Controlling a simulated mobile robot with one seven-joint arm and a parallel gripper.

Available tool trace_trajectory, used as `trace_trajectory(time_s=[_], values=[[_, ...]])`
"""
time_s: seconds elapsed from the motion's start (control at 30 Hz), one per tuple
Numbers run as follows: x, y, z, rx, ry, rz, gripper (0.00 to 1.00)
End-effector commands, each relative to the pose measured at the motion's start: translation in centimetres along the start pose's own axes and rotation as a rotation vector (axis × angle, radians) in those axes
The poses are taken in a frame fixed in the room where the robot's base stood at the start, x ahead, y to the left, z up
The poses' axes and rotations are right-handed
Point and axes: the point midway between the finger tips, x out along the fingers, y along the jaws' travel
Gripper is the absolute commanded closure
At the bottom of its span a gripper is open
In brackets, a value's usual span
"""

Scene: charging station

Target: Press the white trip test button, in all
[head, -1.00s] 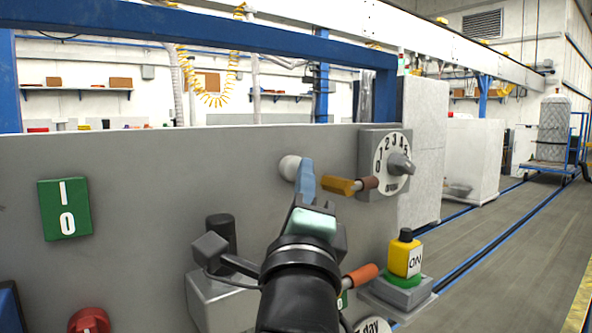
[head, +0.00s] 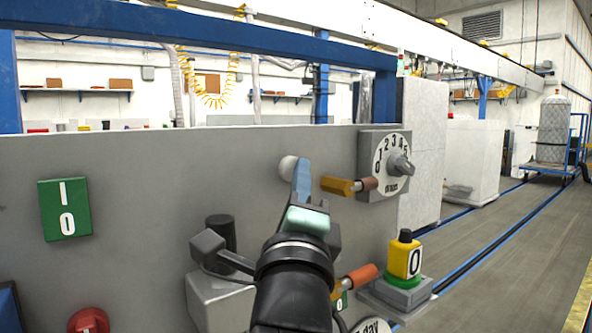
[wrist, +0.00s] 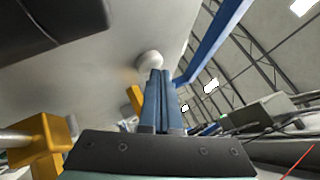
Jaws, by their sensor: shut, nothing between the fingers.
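The white round button (head: 288,168) sits on the upper part of the grey panel (head: 140,200), left of the dial. It also shows in the wrist view (wrist: 149,60), just beyond my fingertips. My gripper (head: 301,172) is shut and empty, its blue fingers side by side and pointing at the panel. In the head view the fingertips overlap the button's right edge. In the wrist view the fingertips (wrist: 160,73) lie just below the button. I cannot tell whether they touch it.
A green I/O switch (head: 64,209) and red knob (head: 88,321) are at left. A yellow switch block (head: 404,260) stands at lower right, below the dial.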

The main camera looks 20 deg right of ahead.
Motion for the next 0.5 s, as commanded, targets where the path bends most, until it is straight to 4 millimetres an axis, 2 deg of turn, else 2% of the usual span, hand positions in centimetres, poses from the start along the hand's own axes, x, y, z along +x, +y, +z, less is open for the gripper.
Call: trace_trajectory(time_s=[0.5], values=[[-0.42,-0.22,-0.24,0.000,-0.001,0.000,1.00]])
